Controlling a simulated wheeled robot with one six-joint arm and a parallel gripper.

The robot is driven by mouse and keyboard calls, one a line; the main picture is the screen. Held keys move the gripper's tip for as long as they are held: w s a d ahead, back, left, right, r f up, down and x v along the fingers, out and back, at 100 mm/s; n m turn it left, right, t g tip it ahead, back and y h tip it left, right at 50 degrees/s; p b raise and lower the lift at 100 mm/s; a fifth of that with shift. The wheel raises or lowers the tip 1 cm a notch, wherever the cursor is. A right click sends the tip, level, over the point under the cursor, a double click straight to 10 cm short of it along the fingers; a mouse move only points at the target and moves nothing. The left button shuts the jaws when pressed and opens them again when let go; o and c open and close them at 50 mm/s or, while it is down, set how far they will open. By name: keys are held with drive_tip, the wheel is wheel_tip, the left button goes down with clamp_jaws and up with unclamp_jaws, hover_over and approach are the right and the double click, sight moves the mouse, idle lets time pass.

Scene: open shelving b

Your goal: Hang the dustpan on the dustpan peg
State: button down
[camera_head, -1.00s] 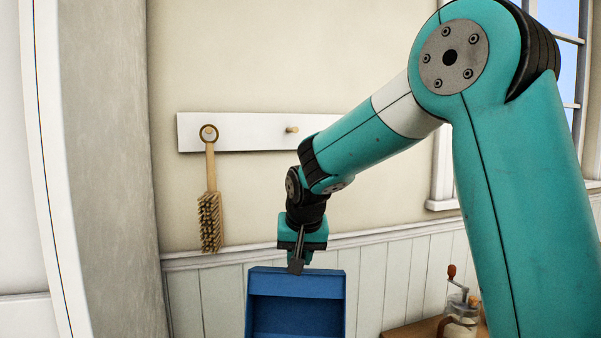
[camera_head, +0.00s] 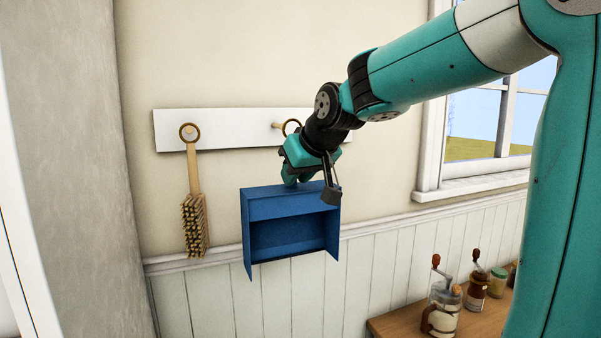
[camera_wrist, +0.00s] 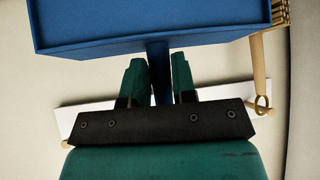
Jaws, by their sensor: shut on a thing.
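The blue dustpan (camera_head: 290,208) hangs from my gripper (camera_head: 292,178) in front of the wall, its open side facing the head camera. My gripper is shut on its handle (camera_wrist: 160,72), which shows between the two fingers in the wrist view. A ring (camera_head: 291,122) at the top of the handle is beside the tip of the middle peg (camera_head: 276,125) on the white board. I cannot tell whether the ring is around the peg. My gripper hides the middle peg in the wrist view.
A brush (camera_head: 194,210) hangs by its ring on the left peg of the white board (camera_head: 235,130). Another peg (camera_wrist: 66,144) is at the board's other end in the wrist view. A wooden surface (camera_head: 390,325) with jars and grinders is at lower right, below a window (camera_head: 490,110).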

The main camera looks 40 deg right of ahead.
drive_tip(key=shift+w+d+p, duration=0.2)
drive_tip(key=shift+w, duration=0.45)
drive_tip(key=shift+w+d+p, duration=0.25)
drive_tip(key=shift+w, duration=0.45)
drive_tip(key=shift+w+d+p, duration=0.2)
drive_tip(key=shift+w, duration=0.45)
drive_tip(key=shift+w+r, duration=0.15)
drive_tip(key=shift+w, duration=0.05)
drive_tip(key=shift+w+d, duration=0.15)
drive_tip(key=shift+w, duration=0.2)
drive_tip(key=shift+w+d+p, duration=0.25)
drive_tip(key=shift+w, duration=0.5)
drive_tip(key=shift+w+d+p, duration=0.2)
drive_tip(key=shift+w+p, duration=0.05)
drive_tip(key=shift+w, duration=0.5)
drive_tip(key=shift+f+b, duration=0.45)
drive_tip(key=shift+b, duration=0.1)
idle(1.2)
idle(0.4)
drive_tip(key=c, duration=0.8)
unclamp_jaws()
drive_tip(key=shift+c, duration=0.2)
drive_tip(key=shift+f, duration=0.1)
drive_tip(key=shift+s, duration=0.1)
